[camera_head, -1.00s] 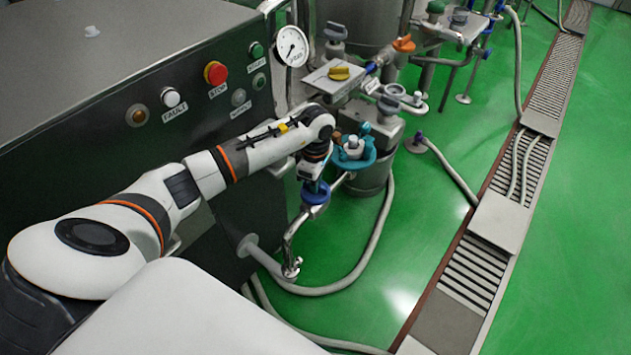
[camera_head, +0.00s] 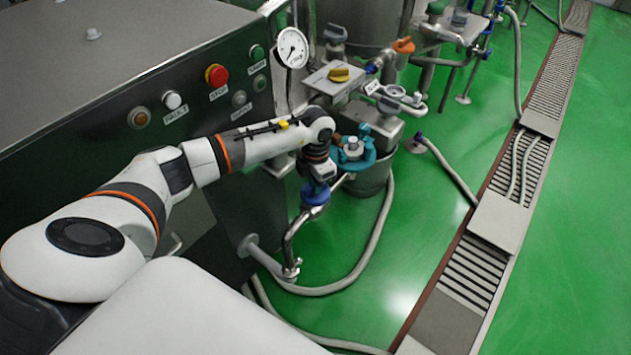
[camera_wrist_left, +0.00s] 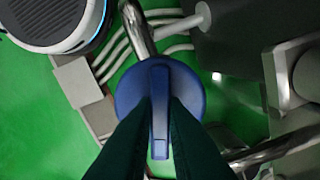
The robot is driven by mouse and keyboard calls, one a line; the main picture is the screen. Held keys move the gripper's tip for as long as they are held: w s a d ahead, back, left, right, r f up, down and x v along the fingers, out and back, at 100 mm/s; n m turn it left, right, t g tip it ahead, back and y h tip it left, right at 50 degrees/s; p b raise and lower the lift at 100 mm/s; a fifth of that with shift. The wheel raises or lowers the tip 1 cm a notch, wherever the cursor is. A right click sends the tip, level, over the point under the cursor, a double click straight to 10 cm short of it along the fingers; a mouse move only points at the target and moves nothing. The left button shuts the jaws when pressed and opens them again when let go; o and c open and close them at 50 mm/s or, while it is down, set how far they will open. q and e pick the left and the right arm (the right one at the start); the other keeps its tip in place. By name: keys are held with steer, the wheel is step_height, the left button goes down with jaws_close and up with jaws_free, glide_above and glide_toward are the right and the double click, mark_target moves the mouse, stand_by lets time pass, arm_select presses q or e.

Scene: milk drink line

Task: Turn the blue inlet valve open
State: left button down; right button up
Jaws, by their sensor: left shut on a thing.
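The blue inlet valve (camera_head: 316,194) sits on a metal pipe just right of the dark control cabinet. Its round blue body and straight raised handle fill the middle of the left wrist view (camera_wrist_left: 130,88). The handle runs up and down in that picture, and the pipe enters the valve from above. My left gripper (camera_wrist_left: 160,112) is shut on the handle, with one dark finger along each side. In the head view my left gripper (camera_head: 318,180) is directly over the valve and hides part of it. My right gripper is not in view.
The control cabinet (camera_head: 90,110) has a red stop button (camera_head: 216,75) and stands close beside my left arm. A teal fitting (camera_head: 353,152) is close right of the gripper. A pressure gauge (camera_head: 291,47) stands behind. A grey hose (camera_head: 340,285) curves over open green floor.

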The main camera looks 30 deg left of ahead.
arm_select(q)
steer(key=shift+r+n+p, duration=0.1)
steer(key=shift+n+p, duration=0.25)
steer(key=shift+n, duration=1.65)
steer(key=shift+w, duration=0.1)
steer(key=c, duration=1.5)
jaws_free()
steer(key=shift+o, duration=0.2)
step_height(320, 180, up, 12)
